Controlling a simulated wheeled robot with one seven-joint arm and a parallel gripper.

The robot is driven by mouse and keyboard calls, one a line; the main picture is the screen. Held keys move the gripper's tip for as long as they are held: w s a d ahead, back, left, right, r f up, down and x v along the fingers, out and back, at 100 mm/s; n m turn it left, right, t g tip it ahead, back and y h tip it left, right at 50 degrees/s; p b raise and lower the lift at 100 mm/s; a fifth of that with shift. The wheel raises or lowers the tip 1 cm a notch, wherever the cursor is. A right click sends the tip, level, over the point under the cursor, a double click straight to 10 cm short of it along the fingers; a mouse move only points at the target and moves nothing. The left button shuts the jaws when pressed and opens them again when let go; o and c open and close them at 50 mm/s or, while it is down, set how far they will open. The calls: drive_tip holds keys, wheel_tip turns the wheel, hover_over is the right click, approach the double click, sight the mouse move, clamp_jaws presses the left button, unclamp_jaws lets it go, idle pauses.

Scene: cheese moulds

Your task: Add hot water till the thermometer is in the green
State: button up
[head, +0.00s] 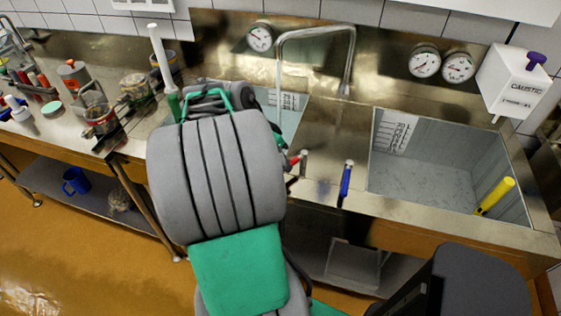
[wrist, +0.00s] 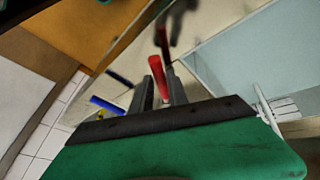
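A red lever handle (head: 297,160) and a blue lever handle (head: 345,182) stand on the sink's front rim, below a steel spout (head: 315,33). In the wrist view the red handle (wrist: 158,78) lies between the fingers of my gripper (wrist: 160,85), which stand close on both sides. I cannot tell whether they press on it. My arm hides the gripper in the head view. The left basin (head: 285,110) is partly hidden and seems to hold water. Round dials are on the wall, one at left (head: 259,37) and two at right (head: 424,62); their colours are too small to read.
The right basin (head: 425,170) has a yellow stick (head: 495,195) leaning in its corner. A white caustic dispenser (head: 517,80) hangs at right. Jars and bottles crowd the left counter (head: 60,135). The blue handle (wrist: 106,105) stands left of my fingers in the wrist view.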

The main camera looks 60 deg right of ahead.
drive_tip(key=o, duration=0.3)
drive_tip(key=shift+o, duration=0.2)
drive_tip(key=v, duration=0.7)
drive_tip(key=shift+r+p, duration=0.3)
drive_tip(key=shift+w+a, duration=0.15)
